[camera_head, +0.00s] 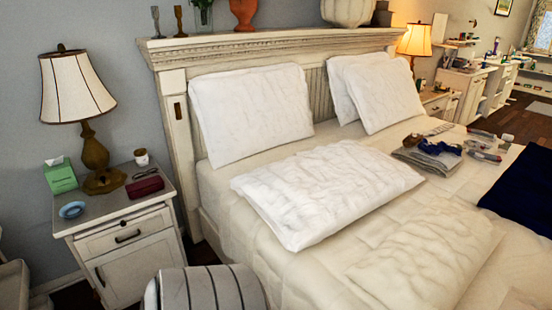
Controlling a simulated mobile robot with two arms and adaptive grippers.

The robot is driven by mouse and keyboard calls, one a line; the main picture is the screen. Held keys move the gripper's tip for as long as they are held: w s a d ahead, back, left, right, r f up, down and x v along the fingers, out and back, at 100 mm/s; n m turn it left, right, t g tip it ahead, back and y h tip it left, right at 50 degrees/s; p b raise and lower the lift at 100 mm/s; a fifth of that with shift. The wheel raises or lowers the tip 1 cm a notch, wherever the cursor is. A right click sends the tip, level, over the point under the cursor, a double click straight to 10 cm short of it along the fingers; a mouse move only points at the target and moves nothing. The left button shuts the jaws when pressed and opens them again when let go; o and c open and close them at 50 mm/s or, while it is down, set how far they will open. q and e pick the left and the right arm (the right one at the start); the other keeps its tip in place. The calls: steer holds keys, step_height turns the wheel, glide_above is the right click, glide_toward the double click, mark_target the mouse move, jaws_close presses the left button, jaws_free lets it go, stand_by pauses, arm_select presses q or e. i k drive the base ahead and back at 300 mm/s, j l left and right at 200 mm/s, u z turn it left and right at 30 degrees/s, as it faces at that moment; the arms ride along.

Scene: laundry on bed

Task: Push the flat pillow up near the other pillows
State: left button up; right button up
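A flat white pillow (325,192) lies on the cream bed (285,268), a little in front of the upright pillows and apart from the headboard. A white pillow (250,113) leans on the headboard at the left. Two more white pillows lean there at the right, one (382,92) in front of the other (342,88). Neither of my grippers is in view. A rounded grey-white part with dark bands shows at the bottom edge, left of the bed; it may be part of me.
A nightstand (128,247) with a lamp (77,100), a green tissue box and small items stands left of the bed. Folded clothes (432,155) lie right of the flat pillow. A dark blue cloth (522,190) lies at the right edge. The near bed surface is mostly clear.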

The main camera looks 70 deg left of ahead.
mark_target(305, 198)
steer(key=u, duration=1.8)
